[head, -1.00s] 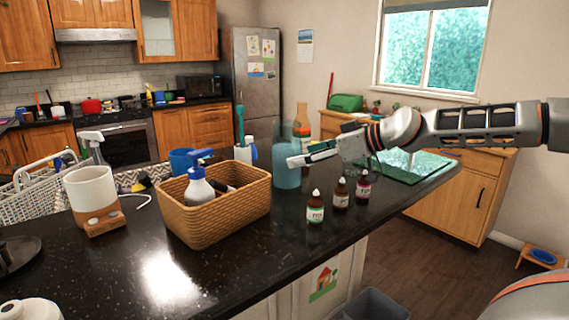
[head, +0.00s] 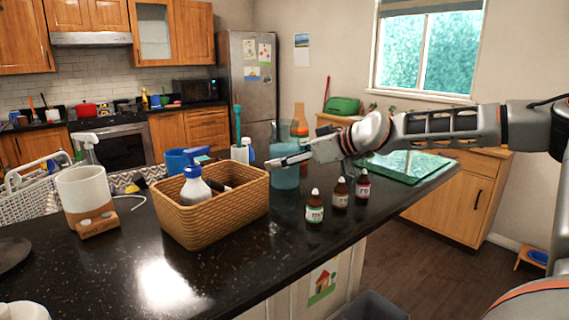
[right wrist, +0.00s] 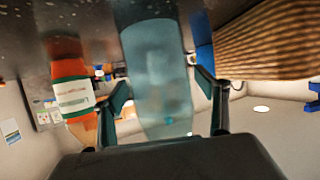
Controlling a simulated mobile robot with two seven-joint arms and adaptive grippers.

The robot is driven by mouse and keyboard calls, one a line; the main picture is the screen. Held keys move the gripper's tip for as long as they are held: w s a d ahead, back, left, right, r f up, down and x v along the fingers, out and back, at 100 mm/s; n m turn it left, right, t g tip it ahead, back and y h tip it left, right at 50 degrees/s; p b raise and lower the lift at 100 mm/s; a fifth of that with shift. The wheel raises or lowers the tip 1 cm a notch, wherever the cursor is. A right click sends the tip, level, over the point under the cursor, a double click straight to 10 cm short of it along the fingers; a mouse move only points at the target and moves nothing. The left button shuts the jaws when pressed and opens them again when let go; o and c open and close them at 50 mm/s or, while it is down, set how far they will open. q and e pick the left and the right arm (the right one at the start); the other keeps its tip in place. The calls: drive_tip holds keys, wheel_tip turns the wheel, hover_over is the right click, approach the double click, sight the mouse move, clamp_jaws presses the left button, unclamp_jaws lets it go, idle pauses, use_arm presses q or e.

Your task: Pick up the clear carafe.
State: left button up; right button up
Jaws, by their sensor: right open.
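The clear carafe (head: 285,178) is a bluish see-through vessel standing upright on the dark counter, just right of the wicker basket. My right gripper (head: 289,160) reaches in from the right at its upper part and hides some of it. In the right wrist view the carafe (right wrist: 155,75) stands between the two spread fingers of my right gripper (right wrist: 165,108). The fingers are open, with a gap visible on each side of the carafe. My left gripper is not in view.
The wicker basket (head: 190,217) holds a pump bottle (head: 195,188). Three small dropper bottles, one of them green-labelled (head: 314,212), stand in front of the carafe. An orange bottle (right wrist: 70,90) with a white label is close beside my fingers. A green glass board (head: 412,166) lies to the right.

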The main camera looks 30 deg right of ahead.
drive_tip(key=c, duration=1.7)
drive_tip(key=shift+r, duration=0.1)
drive_tip(key=shift+c, duration=0.3)
drive_tip(key=shift+r, duration=0.1)
